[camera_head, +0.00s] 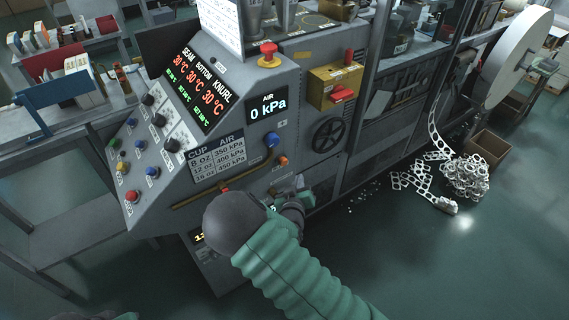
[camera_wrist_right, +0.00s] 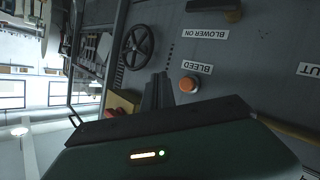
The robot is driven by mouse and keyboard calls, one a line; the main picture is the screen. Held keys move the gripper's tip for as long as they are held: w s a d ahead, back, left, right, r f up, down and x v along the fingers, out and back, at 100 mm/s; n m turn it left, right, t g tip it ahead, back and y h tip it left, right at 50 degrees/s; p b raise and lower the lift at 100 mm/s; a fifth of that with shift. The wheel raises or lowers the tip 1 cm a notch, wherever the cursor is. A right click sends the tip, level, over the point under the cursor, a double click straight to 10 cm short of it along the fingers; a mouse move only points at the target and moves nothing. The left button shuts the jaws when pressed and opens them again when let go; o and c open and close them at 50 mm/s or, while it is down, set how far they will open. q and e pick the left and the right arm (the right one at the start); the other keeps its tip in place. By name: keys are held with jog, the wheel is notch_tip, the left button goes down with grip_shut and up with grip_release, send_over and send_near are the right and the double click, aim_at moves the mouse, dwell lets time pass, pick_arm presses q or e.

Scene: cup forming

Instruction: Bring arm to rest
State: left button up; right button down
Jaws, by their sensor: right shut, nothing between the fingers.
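My right arm (camera_head: 300,275), in a green ribbed sleeve, reaches in from the bottom of the head view to the front of the machine. My right gripper (camera_head: 298,186) is small and partly hidden by the arm, low by the machine's panel. In the right wrist view my right gripper's fingers (camera_wrist_right: 158,78) are together, with nothing between them. They show in front of the grey panel, left of the orange button (camera_wrist_right: 189,84) labelled BLEED; I cannot tell if they touch the panel.
The machine's sloped console (camera_head: 150,150) has knobs, buttons and displays; AIR reads 0 kPa. A red mushroom button (camera_head: 268,53), a handwheel (camera_head: 328,137) and a yellow box (camera_head: 335,86) stand out. The floor at lower right is clear.

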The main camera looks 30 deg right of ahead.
dwell(0.4)
jog(key=s+a+r+g+y+p, duration=0.25)
jog(key=s+a+g+y, duration=0.45)
jog(key=s+a, duration=0.4)
jog(key=s+a+r+n+g+y, duration=0.1)
jog(key=s+a+r, duration=0.1)
jog(key=s, duration=0.3)
jog(key=s+a+r+n+y+p, duration=0.1)
jog(key=s+a+r, duration=0.2)
jog(key=s, duration=0.2)
jog(key=shift+s+r+g, duration=0.2)
jog(key=shift+s+g, duration=0.2)
dwell(3.3)
